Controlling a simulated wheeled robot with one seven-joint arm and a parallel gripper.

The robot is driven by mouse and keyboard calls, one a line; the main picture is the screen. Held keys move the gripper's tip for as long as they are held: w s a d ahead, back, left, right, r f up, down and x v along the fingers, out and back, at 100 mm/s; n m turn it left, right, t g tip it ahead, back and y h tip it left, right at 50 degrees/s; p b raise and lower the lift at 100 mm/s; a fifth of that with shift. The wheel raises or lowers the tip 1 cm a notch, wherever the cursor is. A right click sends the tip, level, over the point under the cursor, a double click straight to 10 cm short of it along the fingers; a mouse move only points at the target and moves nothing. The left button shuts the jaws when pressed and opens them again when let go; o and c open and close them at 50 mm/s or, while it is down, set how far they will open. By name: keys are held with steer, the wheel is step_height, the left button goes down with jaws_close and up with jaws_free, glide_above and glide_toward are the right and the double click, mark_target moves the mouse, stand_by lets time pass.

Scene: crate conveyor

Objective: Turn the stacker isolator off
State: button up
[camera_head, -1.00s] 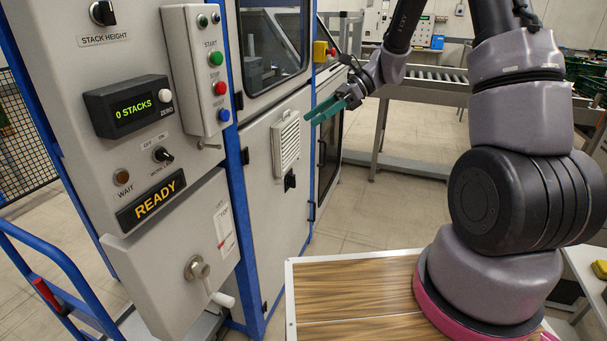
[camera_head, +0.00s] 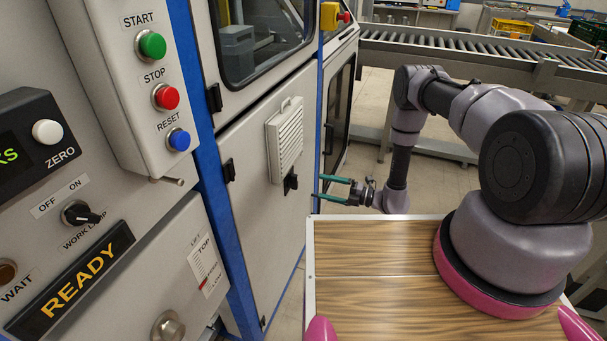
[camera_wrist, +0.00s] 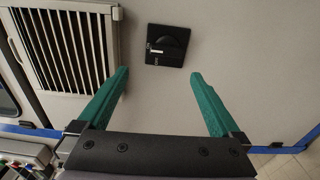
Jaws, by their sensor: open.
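A black rotary switch, which looks like the stacker isolator (camera_head: 290,182), sits on the pale cabinet door below a louvred vent. It also shows in the wrist view as a black square plate with a round knob (camera_wrist: 167,45) and small pale lettering that I cannot read. Its on or off position cannot be told. My gripper (camera_head: 319,187) has green fingers, spread apart and pointing at the door, just right of the switch in the head view. In the wrist view my gripper (camera_wrist: 160,74) holds nothing, and the switch lies beyond the gap between the fingertips, apart from them.
The louvred vent (camera_head: 285,140) stands out from the door beside the switch. A control box (camera_head: 140,85) with start, stop and reset buttons, and a lit READY sign (camera_head: 70,280), are at left. A roller conveyor (camera_head: 460,50) runs behind. A yellow box with a red button (camera_head: 334,16) is above.

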mark_target(294, 182)
steer(key=f+x, duration=0.1)
steer(key=x, duration=0.9)
steer(key=shift+w+a+m, duration=0.15)
steer(key=shift+w+m, duration=0.15)
steer(key=shift+w, duration=0.05)
steer(key=shift+f, duration=0.15)
steer(key=c, duration=1.2)
steer(key=shift+o, duration=0.2)
